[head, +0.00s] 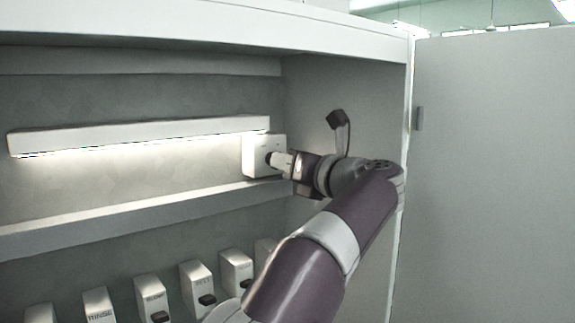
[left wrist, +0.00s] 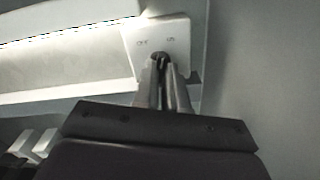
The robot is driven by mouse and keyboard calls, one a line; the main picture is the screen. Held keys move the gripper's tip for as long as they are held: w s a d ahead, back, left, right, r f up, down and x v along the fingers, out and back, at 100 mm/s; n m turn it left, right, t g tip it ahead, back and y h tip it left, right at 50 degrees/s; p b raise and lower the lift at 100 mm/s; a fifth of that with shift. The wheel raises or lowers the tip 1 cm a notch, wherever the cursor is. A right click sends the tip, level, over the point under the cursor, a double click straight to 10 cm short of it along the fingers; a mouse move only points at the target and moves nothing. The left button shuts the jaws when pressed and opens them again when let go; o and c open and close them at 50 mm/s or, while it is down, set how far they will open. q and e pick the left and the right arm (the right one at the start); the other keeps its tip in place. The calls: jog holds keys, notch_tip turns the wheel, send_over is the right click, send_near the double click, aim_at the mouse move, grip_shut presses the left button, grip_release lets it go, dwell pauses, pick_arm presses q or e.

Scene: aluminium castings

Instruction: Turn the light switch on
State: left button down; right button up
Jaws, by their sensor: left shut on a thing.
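The light switch is a white box (head: 252,157) on the cabinet's back wall, at the right end of a white light bar (head: 140,133). A bright glow shows along the bar's lower edge. My left gripper (head: 272,158) reaches the switch from the right and is shut on its small dark knob. In the left wrist view the switch box (left wrist: 175,38) shows two small marks on its face, and the fingers (left wrist: 163,62) close around the dark knob (left wrist: 160,57) below them. The fingers hide most of the knob. My right gripper is not in view.
A ledge (head: 130,217) runs below the switch. Several white boxes with dark knobs, one of them here (head: 198,283), line the wall beneath it. The cabinet's side wall (head: 370,110) is close to the right of my arm, and an open door panel (head: 490,180) stands beyond it.

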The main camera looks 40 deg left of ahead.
pick_arm(q)
jog(key=shift+w+f+m, duration=0.1)
jog(key=shift+f+m, duration=0.15)
jog(key=shift+m, duration=0.95)
jog(key=c, duration=1.2)
grip_release()
jog(key=shift+a+r, duration=0.1)
jog(key=shift+a, duration=0.1)
jog(key=b+v, duration=0.5)
jog(key=v, duration=0.7)
jog(key=shift+d, duration=0.35)
